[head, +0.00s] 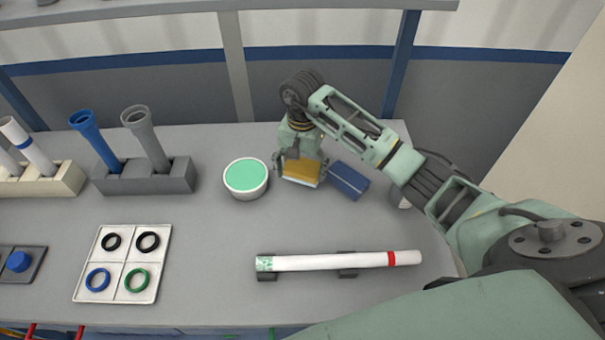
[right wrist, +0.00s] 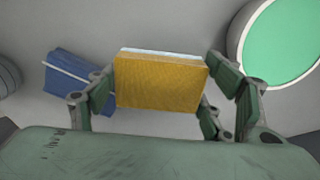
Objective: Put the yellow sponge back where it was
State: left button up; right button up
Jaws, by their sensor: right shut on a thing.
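The yellow sponge (head: 302,170) with a pale layer along one edge is at the back of the table, between the round green-topped container and a blue block. My right gripper (head: 299,172) is shut on it. In the right wrist view, the sponge (right wrist: 160,82) sits between the fingers of my right gripper (right wrist: 162,92). Whether the sponge touches the table is hard to tell. My left gripper is not in view.
The round container (head: 246,178) stands left of the sponge and the blue block (head: 349,180) close on its right. A white pipe (head: 335,261) lies on dark rests in front. A ring tray (head: 123,263) and pipe holders (head: 145,177) are further left. The table middle is clear.

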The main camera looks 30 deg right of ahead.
aim_at(302, 177)
notch_tip(302, 177, down, 3)
jog(key=shift+s+r+p, duration=0.1)
jog(key=shift+r+p, duration=0.1)
jog(key=shift+p, duration=0.15)
jog(key=shift+f, duration=0.35)
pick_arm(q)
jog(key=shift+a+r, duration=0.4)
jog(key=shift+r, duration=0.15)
pick_arm(e)
jog(key=shift+f, duration=0.2)
jog(key=o, duration=1)
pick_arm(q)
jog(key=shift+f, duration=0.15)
